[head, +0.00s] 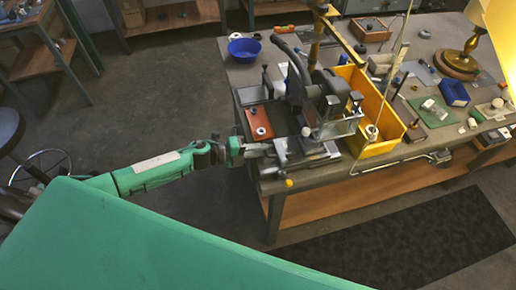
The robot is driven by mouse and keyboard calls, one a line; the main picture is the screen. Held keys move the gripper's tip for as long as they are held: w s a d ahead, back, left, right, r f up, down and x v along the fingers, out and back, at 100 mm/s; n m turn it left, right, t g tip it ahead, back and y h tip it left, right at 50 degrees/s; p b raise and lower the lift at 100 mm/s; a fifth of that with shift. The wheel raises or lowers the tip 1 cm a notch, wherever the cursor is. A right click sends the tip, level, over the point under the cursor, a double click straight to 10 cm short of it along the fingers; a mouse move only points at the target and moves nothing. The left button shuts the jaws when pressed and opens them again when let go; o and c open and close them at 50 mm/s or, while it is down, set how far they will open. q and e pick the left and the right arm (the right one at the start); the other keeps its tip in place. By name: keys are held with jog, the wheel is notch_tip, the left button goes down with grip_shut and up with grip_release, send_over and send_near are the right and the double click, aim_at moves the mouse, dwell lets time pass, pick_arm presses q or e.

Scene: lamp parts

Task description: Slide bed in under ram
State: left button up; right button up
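A dark press (318,95) with a curved arm stands near the left end of the workbench; I take its upright part for the ram, but its lower end is hidden. A reddish-brown plate (258,123) with a small round pale part on it lies on a dark base left of the press; I cannot tell for sure whether it is the bed. My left gripper (246,150) is at the bench's left front edge, beside the silver metal parts (290,150) in front of the press. Its fingers are too small to read, and I cannot tell if it touches them. My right gripper is not visible.
A yellow bin (378,115) stands right of the press. A blue bowl (244,49) sits at the bench's back left. A lamp (462,55), a blue box (454,92) and a green mat (432,111) are to the right. A dark floor mat (415,245) lies before the bench (400,172).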

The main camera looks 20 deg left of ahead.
aim_at(283, 147)
pick_arm(q)
grip_shut()
jog(key=shift+r+x, duration=0.2)
jog(key=shift+x, duration=0.8)
jog(key=shift+r+x, duration=0.25)
jog(key=shift+x, duration=0.75)
jog(key=shift+c, duration=0.7)
grip_release()
jog(key=shift+o, duration=0.7)
jog(key=shift+w+d, duration=0.1)
jog(key=shift+d, duration=0.05)
